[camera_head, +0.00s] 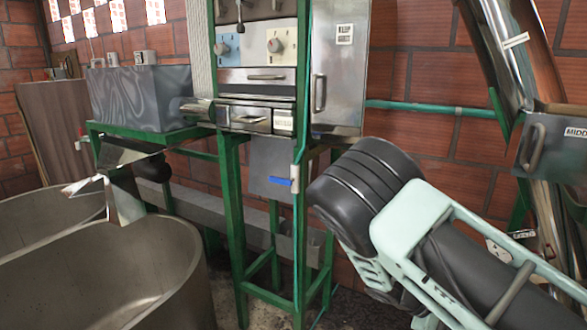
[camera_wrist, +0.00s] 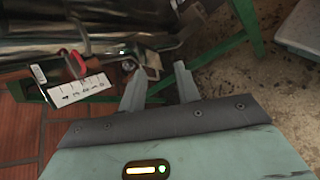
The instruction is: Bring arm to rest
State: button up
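My arm shows at the right of the head view, with a dark rounded joint and pale green links running out of the lower right corner. My gripper cannot be made out in the head view. In the wrist view my gripper (camera_wrist: 160,70) has its two grey fingers apart with nothing held between them. Beyond and left of the fingers are metal pipes (camera_wrist: 90,45), a red-handled part (camera_wrist: 78,62) and a white label (camera_wrist: 80,90). I cannot tell how far the fingertips are from these.
A green-framed machine (camera_head: 232,210) with a grey cabinet door (camera_head: 340,75) stands left of my arm. Round metal tanks (camera_head: 130,275) fill the lower left. A shiny chute with a handled hatch (camera_head: 545,150) stands at the right. A brick wall (camera_head: 430,130) is behind.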

jog(key=s+a+r+y, duration=0.3)
jog(key=s+a+y, duration=0.1)
jog(key=a, duration=0.4)
jog(key=s+a+r+y, duration=0.3)
jog(key=s+a, duration=0.2)
jog(key=a, duration=0.2)
jog(key=s+a+r+t+y, duration=0.1)
jog(key=s+a+r+y, duration=0.1)
jog(key=s+a+r, duration=0.2)
jog(key=s+a+r+n+t+y, duration=0.1)
jog(key=s+a+r+t+y, duration=0.1)
jog(key=s+a+r, duration=0.3)
jog(key=shift+s+r+y, duration=0.6)
jog(key=shift+s+r, duration=1.35)
jog(key=shift+r, duration=0.25)
